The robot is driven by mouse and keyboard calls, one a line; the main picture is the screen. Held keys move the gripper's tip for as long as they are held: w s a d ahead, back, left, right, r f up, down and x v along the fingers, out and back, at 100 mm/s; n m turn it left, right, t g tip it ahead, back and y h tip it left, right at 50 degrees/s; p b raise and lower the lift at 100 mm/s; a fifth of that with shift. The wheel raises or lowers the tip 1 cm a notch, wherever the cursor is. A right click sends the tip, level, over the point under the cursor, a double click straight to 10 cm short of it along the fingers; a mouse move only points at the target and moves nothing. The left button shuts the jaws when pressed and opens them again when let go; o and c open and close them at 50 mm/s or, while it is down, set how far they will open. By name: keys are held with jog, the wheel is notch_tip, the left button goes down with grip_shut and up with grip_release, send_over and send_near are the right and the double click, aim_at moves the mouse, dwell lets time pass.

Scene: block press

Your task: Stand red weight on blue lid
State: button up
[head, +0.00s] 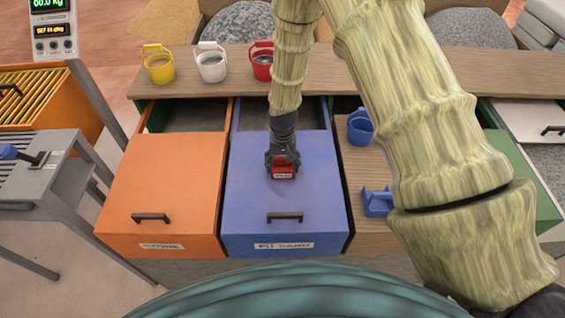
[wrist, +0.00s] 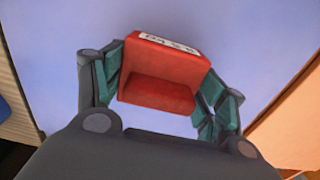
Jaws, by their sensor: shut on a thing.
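The red weight (head: 284,173) is a small block with a white label on its face. My gripper (head: 282,160) is shut on it, above the middle of the blue lid (head: 305,205). In the wrist view the red weight (wrist: 160,82) sits between both fingers, with the blue lid (wrist: 225,25) filling the background. I cannot tell whether the weight's underside touches the lid or hangs just above it. The blue lid is flat, with a dark handle and a label at its front, and a gap shows behind it.
An orange lid (head: 160,180) lies left of the blue one. Yellow (head: 158,67), white (head: 211,66) and red (head: 262,66) buckets stand on the back shelf. Blue containers (head: 377,202) stand right, partly behind my arm. A display post (head: 53,30) stands far left.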

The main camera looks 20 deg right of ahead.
aim_at(283, 158)
jog(key=shift+f, duration=0.1)
jog(key=o, duration=1.5)
jog(key=shift+r, duration=0.2)
jog(key=shift+r+b, duration=2.2)
jog(key=shift+r, duration=3.75)
